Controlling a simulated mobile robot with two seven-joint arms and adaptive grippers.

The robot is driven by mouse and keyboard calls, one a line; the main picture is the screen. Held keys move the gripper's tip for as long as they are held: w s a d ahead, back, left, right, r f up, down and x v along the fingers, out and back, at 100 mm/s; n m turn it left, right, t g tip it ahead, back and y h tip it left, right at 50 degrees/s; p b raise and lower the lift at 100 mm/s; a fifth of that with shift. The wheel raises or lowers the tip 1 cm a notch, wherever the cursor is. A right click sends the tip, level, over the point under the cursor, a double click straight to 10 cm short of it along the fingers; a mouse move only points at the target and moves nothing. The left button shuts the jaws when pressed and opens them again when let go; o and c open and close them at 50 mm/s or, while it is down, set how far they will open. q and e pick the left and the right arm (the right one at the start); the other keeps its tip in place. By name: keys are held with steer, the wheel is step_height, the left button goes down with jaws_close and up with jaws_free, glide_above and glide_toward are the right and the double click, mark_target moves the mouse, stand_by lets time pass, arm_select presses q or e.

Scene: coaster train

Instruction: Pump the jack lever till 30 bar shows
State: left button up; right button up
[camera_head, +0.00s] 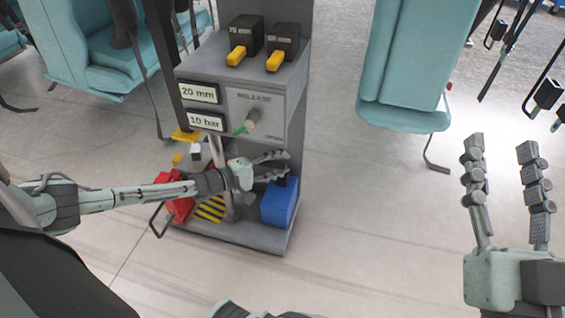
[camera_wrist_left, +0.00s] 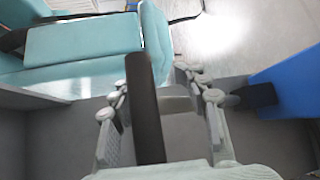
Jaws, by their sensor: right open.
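The jack unit is a grey stand with a panel (camera_head: 258,105). Its upper display (camera_head: 199,92) reads 20 mm and its lower display (camera_head: 206,121) reads 10 bar. My left gripper (camera_head: 284,167) is low in front of the stand, beside the blue block. In the left wrist view a dark bar (camera_wrist_left: 145,105), apparently the jack lever, stands between the spread fingers, with a wide gap on its right side. I cannot make out the lever clearly in the head view. My right gripper (camera_head: 501,147) is open and empty over the floor at the right.
Two black blocks with yellow levers (camera_head: 237,57) sit on top of the stand. A green-tipped release knob (camera_head: 245,126) sticks out of the panel. A red part (camera_head: 181,208) and the blue block (camera_head: 279,204) are on the base. Teal seats (camera_head: 412,65) stand behind; the front floor is clear.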

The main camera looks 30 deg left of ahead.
arm_select(q)
steer(key=shift+s+d, duration=0.1)
steer(key=v, duration=1.2)
steer(key=shift+o, duration=0.2)
